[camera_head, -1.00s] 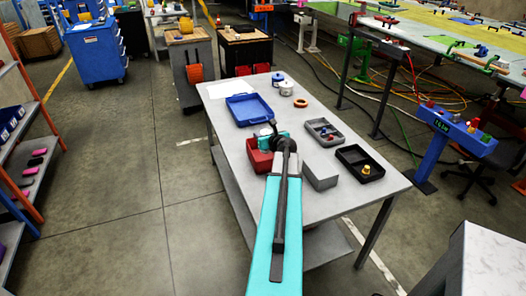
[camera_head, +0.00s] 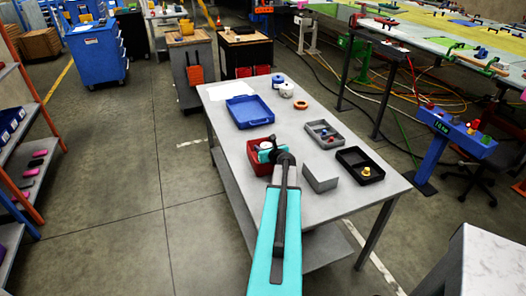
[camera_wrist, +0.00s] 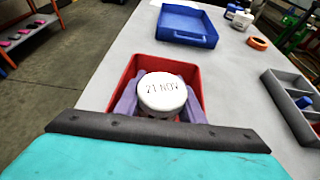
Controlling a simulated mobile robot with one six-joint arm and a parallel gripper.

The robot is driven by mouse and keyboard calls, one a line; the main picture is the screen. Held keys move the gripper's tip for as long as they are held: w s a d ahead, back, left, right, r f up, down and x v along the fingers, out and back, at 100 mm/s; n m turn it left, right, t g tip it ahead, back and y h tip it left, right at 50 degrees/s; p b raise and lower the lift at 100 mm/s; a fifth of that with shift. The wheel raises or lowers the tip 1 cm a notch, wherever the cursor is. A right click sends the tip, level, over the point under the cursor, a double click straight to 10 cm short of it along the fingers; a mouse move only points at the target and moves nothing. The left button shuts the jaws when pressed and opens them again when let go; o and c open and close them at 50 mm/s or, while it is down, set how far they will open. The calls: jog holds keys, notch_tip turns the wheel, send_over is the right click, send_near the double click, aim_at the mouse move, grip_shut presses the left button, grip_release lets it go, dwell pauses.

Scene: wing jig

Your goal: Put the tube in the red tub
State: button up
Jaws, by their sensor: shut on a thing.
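The red tub (camera_head: 253,151) stands on the grey table, and its red walls also show in the wrist view (camera_wrist: 196,76). My gripper (camera_head: 267,152) is over the tub. In the wrist view my gripper (camera_wrist: 160,96) is shut on the tube (camera_wrist: 162,90), with a purple-grey finger on each side. The tube shows a round white cap marked "21 NOV", facing the wrist camera. The tub walls surround the tube and fingers in this view. The tube's lower part is hidden, so I cannot tell whether it touches the tub floor.
A blue tray (camera_head: 249,111) lies behind the tub.

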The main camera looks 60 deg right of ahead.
jog(key=shift+f, duration=0.75)
jog(key=shift+f, duration=0.15)
jog(key=o, duration=1.1)
jog(key=shift+r, duration=0.2)
jog(key=shift+b+v, duration=0.4)
jog(key=shift+v, duration=1.25)
jog(key=shift+b+v, duration=0.8)
jog(key=shift+v, duration=3.6)
